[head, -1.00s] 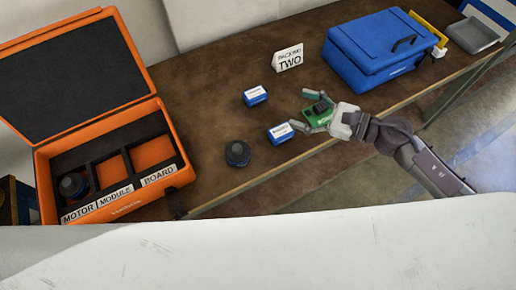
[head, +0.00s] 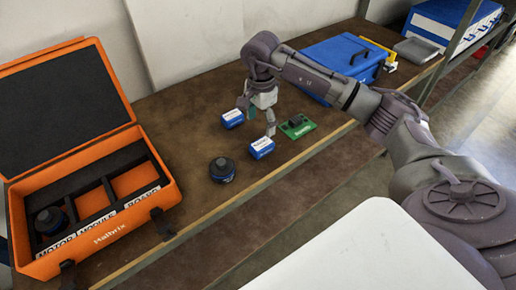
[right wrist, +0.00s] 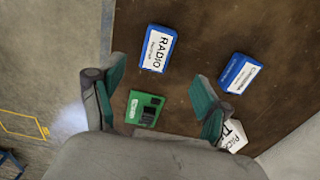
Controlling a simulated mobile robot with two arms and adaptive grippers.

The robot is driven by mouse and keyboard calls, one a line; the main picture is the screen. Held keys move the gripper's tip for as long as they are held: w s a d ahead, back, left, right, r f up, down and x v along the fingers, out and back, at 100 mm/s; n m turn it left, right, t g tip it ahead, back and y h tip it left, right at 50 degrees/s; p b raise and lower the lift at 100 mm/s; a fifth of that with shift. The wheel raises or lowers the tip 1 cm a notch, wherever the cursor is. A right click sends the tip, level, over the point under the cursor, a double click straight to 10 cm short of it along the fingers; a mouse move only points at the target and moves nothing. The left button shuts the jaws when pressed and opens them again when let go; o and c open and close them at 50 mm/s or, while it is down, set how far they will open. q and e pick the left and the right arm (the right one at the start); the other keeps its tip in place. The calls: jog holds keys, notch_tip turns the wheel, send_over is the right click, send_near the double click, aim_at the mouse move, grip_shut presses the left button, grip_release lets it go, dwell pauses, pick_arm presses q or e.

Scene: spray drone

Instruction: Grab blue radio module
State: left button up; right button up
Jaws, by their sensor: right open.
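The radio module (head: 262,148) is a blue and white box on the table near its front edge. In the right wrist view it lies ahead of the fingers with its "RADIO" label up (right wrist: 158,48). A similar blue and white module (head: 232,118) lies farther back and also shows in the right wrist view (right wrist: 240,73). My right gripper (head: 260,119) points down above the table, just behind the radio module. Its green-padded fingers (right wrist: 157,96) are apart and empty. My left gripper is in no view.
A green circuit board (head: 298,127) lies right of the radio module, and a black motor (head: 222,170) lies to its left. An open orange case (head: 110,232) with labelled compartments stands at left; its motor compartment holds a black motor (head: 48,221). A blue box (head: 340,62) stands behind my right arm.

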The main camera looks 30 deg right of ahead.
aim_at(262, 143)
notch_tip(262, 143, down, 3)
jog(key=shift+r, duration=0.1)
jog(key=shift+f, duration=0.65)
jog(key=shift+s+f+p, duration=0.1)
jog(key=shift+f+p, duration=0.2)
jog(key=shift+p, duration=0.1)
notch_tip(262, 143, down, 4)
jog(key=shift+s+r+p, duration=0.15)
jog(key=shift+p, duration=0.4)
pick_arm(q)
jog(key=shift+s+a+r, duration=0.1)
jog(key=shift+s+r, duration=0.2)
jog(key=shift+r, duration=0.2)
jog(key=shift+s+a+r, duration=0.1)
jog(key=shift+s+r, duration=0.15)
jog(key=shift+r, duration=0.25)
pick_arm(e)
jog(key=shift+d+f, duration=0.1)
jog(key=shift+f, duration=0.35)
jog(key=c, duration=1.3)
